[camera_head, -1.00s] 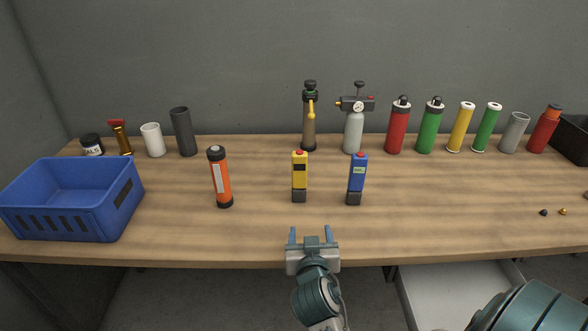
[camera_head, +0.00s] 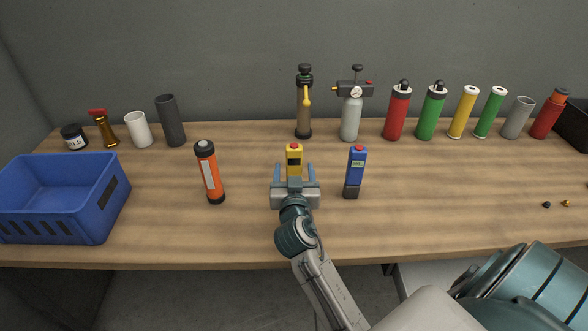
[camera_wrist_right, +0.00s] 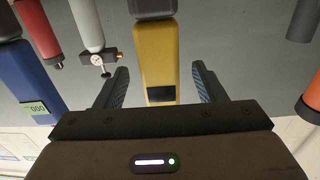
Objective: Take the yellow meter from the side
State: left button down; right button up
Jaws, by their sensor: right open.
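The yellow meter (camera_head: 294,160) stands upright on the table, with a red top and a dark screen. In the head view my right gripper (camera_head: 295,172) is right in front of it and hides its lower part. In the right wrist view the yellow meter (camera_wrist_right: 156,60) lies between the two open fingers of my right gripper (camera_wrist_right: 160,88), with a gap on each side. The blue meter (camera_head: 356,172) stands upright just to the right; it also shows in the right wrist view (camera_wrist_right: 28,85). My left gripper is not in view.
An orange flashlight-like cylinder (camera_head: 208,172) stands left of the gripper. A blue crate (camera_head: 60,215) is at the far left. Several bottles and cylinders, including a gauge-topped grey one (camera_head: 350,118), line the back. The table front right is mostly clear.

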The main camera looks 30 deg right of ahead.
aim_at(294, 166)
jog(key=p+x, duration=0.1)
jog(key=x, duration=0.2)
jog(key=shift+w+d+r+p, duration=0.2)
jog(key=shift+w+r+p, duration=0.05)
jog(key=shift+r+p, duration=0.15)
jog(key=shift+w+d+f, duration=0.2)
jog(key=shift+w+d, duration=0.1)
jog(key=shift+w, duration=0.15)
jog(key=shift+s+a, duration=0.1)
jog(key=c, duration=1.1)
jog(key=shift+r, duration=0.1)
